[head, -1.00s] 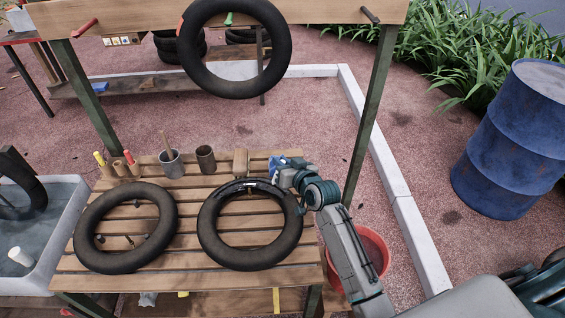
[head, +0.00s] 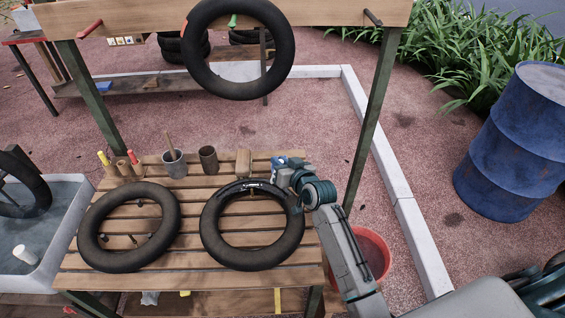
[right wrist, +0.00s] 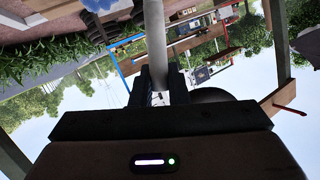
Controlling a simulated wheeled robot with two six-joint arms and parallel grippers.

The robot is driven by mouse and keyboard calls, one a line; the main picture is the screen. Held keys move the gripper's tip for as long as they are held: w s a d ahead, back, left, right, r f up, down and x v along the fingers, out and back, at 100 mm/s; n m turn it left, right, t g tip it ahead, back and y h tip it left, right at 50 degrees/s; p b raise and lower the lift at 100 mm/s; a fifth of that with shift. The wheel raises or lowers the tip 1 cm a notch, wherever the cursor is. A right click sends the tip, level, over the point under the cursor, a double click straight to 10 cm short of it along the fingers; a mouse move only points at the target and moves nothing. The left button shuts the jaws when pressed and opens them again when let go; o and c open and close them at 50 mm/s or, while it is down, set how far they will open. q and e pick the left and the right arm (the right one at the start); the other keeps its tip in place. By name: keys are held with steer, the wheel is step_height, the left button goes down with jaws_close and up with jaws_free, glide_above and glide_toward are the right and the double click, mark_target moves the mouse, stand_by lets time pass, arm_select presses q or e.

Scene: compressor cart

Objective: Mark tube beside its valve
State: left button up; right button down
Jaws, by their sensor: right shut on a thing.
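A black tube (head: 222,256) lies flat on the slatted bench, with pale markings on its far top edge and a small brownish stub, perhaps its valve, inside that edge. My right gripper (head: 281,163) is just beyond the tube's far right edge. In the right wrist view my right gripper (right wrist: 158,82) is shut on a pale grey stick (right wrist: 154,30), which points away from the palm. Its tip is out of frame, so I cannot tell whether it touches anything. My left gripper is not in view.
Another black tube (head: 90,246) lies on the bench (head: 190,282) to the left, with small parts inside it. Cups (head: 174,165) and a wooden block (head: 243,162) stand behind. A tube (head: 237,91) hangs above. A water tub (head: 65,215) stands left, a red bucket (head: 376,252) right.

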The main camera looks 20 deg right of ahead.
steer(key=shift+w+a, duration=0.2)
steer(key=shift+s+d+p, duration=0.1)
steer(key=shift+p, duration=0.25)
steer(key=shift+s+d+f+p, duration=0.15)
steer(key=shift+s+d+p, duration=0.2)
steer(key=shift+s+d, duration=0.3)
stand_by(0.5)
steer(key=shift+w+a, duration=0.4)
steer(key=shift+w+a, duration=0.35)
stand_by(0.5)
steer(key=shift+r+p, duration=0.25)
steer(key=shift+p, duration=0.1)
step_height(320, 180, up, 7)
steer(key=p, duration=0.6)
steer(key=shift+f, duration=0.1)
